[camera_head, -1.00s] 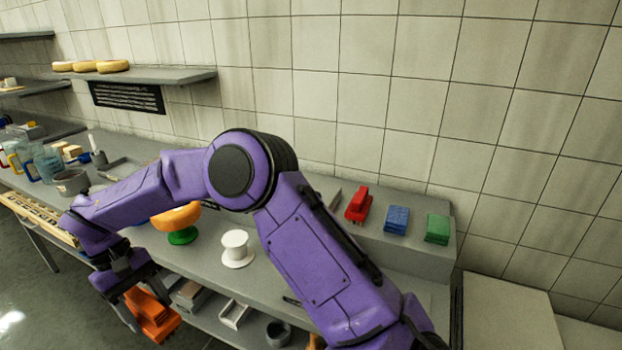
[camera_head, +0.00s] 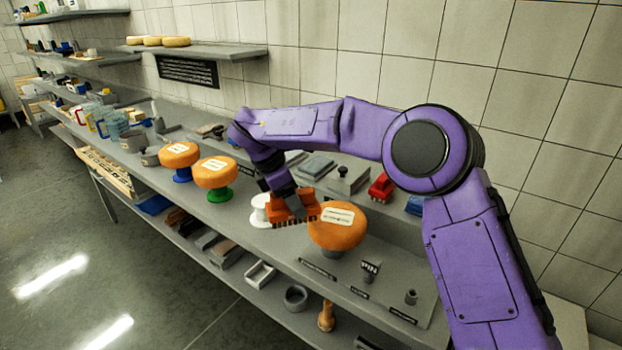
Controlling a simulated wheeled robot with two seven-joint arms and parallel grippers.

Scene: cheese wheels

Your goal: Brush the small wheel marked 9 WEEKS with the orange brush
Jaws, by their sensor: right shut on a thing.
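My right gripper (camera_head: 290,203) is shut on the orange brush (camera_head: 285,213), a block with dark bristles along its lower edge. The brush is just left of a larger orange wheel (camera_head: 340,236) on a grey stand and overlaps its edge in the picture; I cannot tell whether they touch. Two smaller orange wheels with pale labels stand further left: one (camera_head: 217,182) on a green stand, the other (camera_head: 179,162) on a blue stand. The label lettering is too small to read, so I cannot tell which is 9 WEEKS. My left gripper is not in view.
A white stand (camera_head: 259,220), partly hidden by the brush, is on the bench between the green stand and large wheel. A red object (camera_head: 381,188) is at the back. Stamps and small dark labels are at the right. Several cheese wheels lie on the wall shelf (camera_head: 220,51).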

